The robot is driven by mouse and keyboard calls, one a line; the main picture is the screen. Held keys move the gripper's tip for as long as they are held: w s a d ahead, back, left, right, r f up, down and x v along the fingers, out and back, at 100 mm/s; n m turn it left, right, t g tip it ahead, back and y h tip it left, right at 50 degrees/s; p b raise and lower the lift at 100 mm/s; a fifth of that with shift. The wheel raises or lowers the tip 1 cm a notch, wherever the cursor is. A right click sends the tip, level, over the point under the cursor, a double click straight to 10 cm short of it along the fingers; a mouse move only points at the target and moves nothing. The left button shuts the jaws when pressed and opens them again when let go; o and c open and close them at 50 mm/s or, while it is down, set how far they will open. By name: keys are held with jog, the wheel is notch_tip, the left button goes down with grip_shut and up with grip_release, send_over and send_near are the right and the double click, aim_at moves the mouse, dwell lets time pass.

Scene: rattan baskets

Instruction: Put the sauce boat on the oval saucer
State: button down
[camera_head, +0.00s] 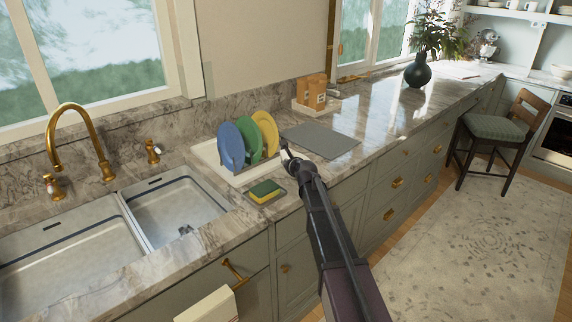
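I cannot make out a sauce boat or an oval saucer in this view. My gripper (286,152) is above the marble counter, at the right side of the dish rack and close to the left edge of a grey mat (322,139). The gripper is small and seen from behind along my arm, so I cannot tell whether its fingers are open or hold something.
Blue, green and yellow plates (231,146) stand upright on a white tray (208,153). A yellow-green sponge (265,191) lies in front. A double sink (75,245) is left.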

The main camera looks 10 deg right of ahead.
jog(key=shift+f, duration=0.15)
jog(key=c, duration=0.8)
grip_release()
jog(key=shift+r, duration=0.25)
jog(key=p+v, duration=0.4)
jog(key=v, duration=0.8)
